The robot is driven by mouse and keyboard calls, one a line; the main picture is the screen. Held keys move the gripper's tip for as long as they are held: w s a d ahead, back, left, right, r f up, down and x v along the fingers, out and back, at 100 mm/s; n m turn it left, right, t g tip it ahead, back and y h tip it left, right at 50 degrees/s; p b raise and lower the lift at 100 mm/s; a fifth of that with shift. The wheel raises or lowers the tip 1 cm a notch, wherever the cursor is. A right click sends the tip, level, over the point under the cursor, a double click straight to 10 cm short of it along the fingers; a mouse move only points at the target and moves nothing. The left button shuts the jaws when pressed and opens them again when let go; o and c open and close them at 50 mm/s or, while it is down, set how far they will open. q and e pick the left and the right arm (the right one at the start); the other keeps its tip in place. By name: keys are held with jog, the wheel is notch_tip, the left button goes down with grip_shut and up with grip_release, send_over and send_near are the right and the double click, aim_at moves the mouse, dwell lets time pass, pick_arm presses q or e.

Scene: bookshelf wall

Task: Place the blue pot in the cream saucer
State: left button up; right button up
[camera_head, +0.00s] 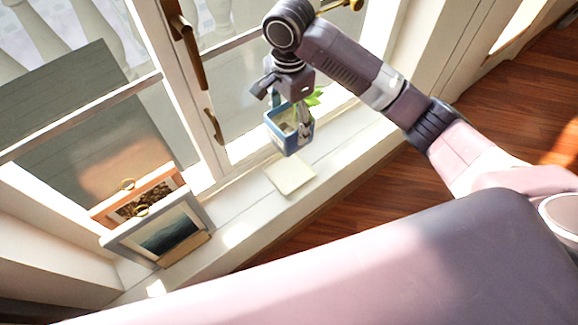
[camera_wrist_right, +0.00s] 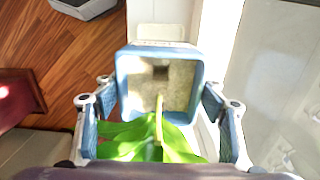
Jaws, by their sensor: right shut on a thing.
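The blue pot (camera_head: 288,143) is square and holds a plant with green leaves. My right gripper (camera_head: 298,112) is shut on its rim area, with the pot hanging roughly upright. In the head view the pot appears just above the far edge of the cream saucer (camera_head: 290,177), apart from it; the exact height is hard to tell. The saucer is a flat square on the white sill, empty. In the right wrist view the pot (camera_wrist_right: 133,92) is between the fingers (camera_wrist_right: 158,95), with pale soil and leaves showing; the saucer (camera_wrist_right: 160,32) shows partly beyond it. My left gripper is out of view.
Two picture frames, one orange (camera_head: 105,211) and one grey (camera_head: 125,240), lean at the left of the sill (camera_head: 238,221). The wooden floor (camera_head: 355,187) lies in front.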

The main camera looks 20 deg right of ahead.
notch_tip(320, 180, down, 17)
jog(key=shift+f, duration=0.1)
dwell(0.3)
jog(key=o, duration=1.6)
notch_tip(320, 180, up, 12)
jog(key=shift+r, duration=0.1)
